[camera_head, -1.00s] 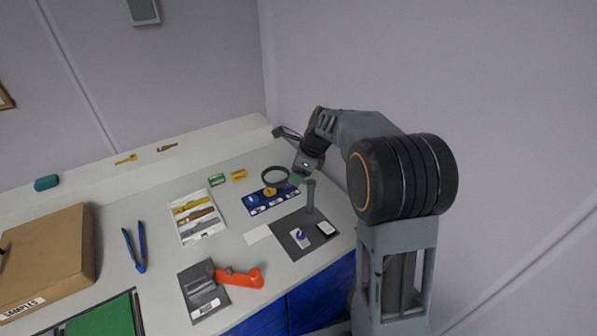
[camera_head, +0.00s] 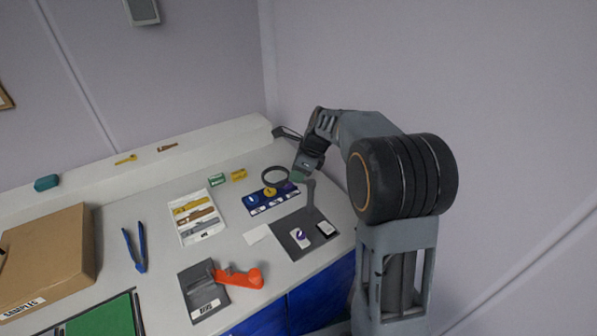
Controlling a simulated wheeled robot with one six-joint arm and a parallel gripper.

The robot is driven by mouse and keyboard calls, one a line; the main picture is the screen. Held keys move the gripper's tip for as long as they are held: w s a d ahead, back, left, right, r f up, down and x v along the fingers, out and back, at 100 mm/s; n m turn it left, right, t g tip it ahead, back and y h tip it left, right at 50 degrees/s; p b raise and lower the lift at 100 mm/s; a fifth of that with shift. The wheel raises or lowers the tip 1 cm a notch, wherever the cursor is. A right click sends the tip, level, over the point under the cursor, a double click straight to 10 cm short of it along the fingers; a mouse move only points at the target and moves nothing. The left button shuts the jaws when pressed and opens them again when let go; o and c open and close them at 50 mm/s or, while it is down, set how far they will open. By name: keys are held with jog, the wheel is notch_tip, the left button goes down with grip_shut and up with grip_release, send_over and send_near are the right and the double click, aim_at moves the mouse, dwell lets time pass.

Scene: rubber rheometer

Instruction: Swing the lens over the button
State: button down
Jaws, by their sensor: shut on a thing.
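The lens (camera_head: 275,177), a dark ring, stands out to the left of a grey post (camera_head: 311,196) on a dark grey base plate (camera_head: 287,222). It appears over the back part of a blue tray, not over the button. The button (camera_head: 301,236) is a small purple piece on a white pad on the plate's front left part. My gripper (camera_head: 298,176) is at the right side of the lens, near the post top, and is shut on the lens's handle or arm. The jaws are small here and partly hide the grip.
The blue tray (camera_head: 261,210) holds round yellow and blue pieces behind the plate. A red-orange lever (camera_head: 240,278) sits on another dark plate to the front left. A white tool tray (camera_head: 203,233) stands left.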

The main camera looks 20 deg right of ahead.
jog(key=shift+r, duration=0.1)
jog(key=n+p, duration=0.1)
jog(key=s+n+g+p, duration=0.1)
jog(key=n, duration=0.2)
jog(key=shift+s+a+r+g+y+p, duration=0.1)
jog(key=shift+s+a+g+y+p, duration=0.05)
jog(key=shift+a+g+y+p, duration=0.2)
jog(key=shift+s+d+n+g+h+p, duration=0.35)
jog(key=shift+s+n+g+p, duration=0.35)
jog(key=shift+n, duration=1.5)
jog(key=shift+s+d+n+g+h+p, duration=0.2)
jog(key=shift+s+n+g+h+p, duration=0.4)
jog(key=shift+n, duration=1.6)
jog(key=shift+s+d+n+g+h+p, duration=0.25)
jog(key=shift+s+n+g+p, duration=0.6)
jog(key=shift+n, duration=1.35)
jog(key=shift+w+d, duration=0.1)
jog(key=shift+w, duration=0.1)
jog(key=c, duration=0.8)
grip_release()
jog(key=shift+f, duration=0.2)
